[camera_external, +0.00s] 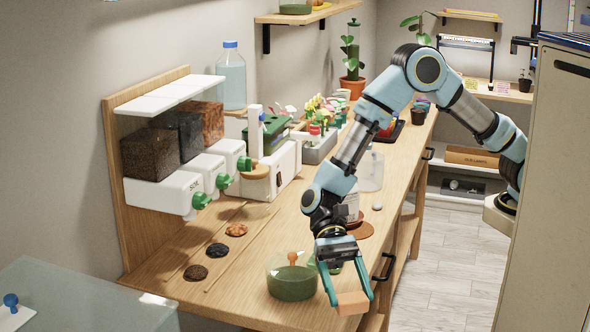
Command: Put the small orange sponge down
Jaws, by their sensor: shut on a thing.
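The small orange sponge (352,303) is a pale orange block between the fingertips of my gripper (352,298). My gripper points down and is shut on the sponge. It holds the sponge near the front edge of the wooden workbench (250,290), at the bottom of the view. From this angle I cannot tell whether the sponge is over the bench top or just past its edge, nor how high it is.
A green bowl (291,282) with an orange-handled item stands just left of my gripper. Dark and brown piles (218,250) lie further left, before white dispensers (180,190). A brown round saucer (361,230) is behind my gripper. Bare wood shows between the piles and bowl.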

